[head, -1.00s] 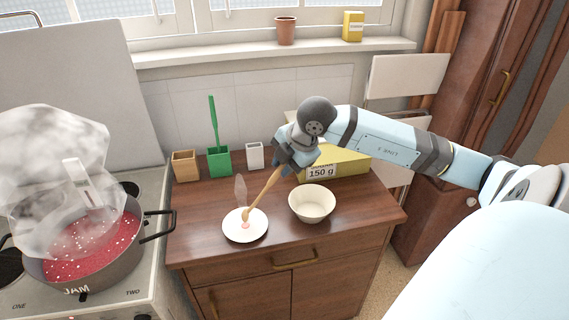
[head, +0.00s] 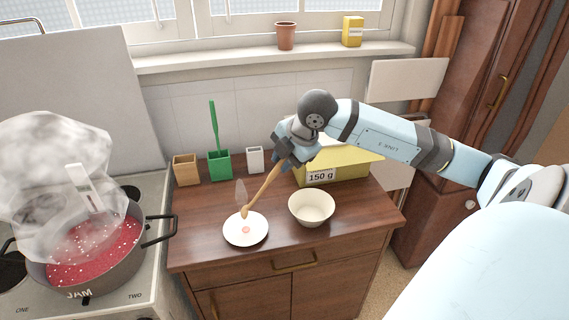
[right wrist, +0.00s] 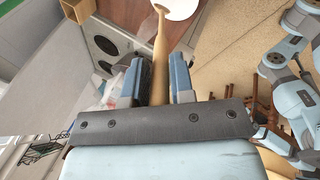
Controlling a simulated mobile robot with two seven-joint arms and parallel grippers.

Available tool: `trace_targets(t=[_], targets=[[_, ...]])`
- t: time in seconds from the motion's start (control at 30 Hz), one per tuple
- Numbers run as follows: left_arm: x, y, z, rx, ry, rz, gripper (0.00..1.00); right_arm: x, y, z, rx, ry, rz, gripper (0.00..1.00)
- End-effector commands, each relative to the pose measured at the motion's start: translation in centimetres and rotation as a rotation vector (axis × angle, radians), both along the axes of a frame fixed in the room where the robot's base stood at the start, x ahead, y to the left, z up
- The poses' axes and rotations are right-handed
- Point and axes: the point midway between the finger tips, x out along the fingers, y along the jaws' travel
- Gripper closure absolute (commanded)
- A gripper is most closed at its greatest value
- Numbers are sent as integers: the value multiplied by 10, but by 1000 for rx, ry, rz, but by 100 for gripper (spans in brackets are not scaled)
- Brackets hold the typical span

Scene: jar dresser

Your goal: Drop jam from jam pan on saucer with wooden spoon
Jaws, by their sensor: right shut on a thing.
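My right gripper (head: 284,157) is shut on the handle of the wooden spoon (head: 262,190), which slants down to the left. The spoon also shows between the fingers in the right wrist view (right wrist: 160,50). Its head is just above the far side of the white saucer (head: 240,240); I cannot tell whether it touches. A small pink-red spot of jam (head: 246,230) lies on the saucer. The jam pan (head: 118,262), marked JAM, holds red jam (head: 95,258) on the stove at the left, partly behind whitish steam. My left gripper is not in view.
A cream bowl (head: 312,209) stands right of the saucer. Behind are a wooden box (head: 186,170), a green holder with a green brush (head: 219,165), a white cup (head: 255,159) and a yellow box marked 150 g (head: 345,170). The dresser front is clear.

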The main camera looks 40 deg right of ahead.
Motion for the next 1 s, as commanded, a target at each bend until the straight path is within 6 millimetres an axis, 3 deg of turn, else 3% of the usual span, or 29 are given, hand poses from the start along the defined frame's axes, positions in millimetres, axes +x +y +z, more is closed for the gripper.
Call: trace_targets(t=[0.03, 0.5, 1.0], targets=[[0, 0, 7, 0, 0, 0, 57, 0, 0, 10, 0, -1, 0, 100], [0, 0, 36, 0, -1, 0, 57, 0, 0, 66, 0, -2, -2, 100], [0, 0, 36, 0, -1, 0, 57, 0, 0, 69, 0, 0, -1, 100]])
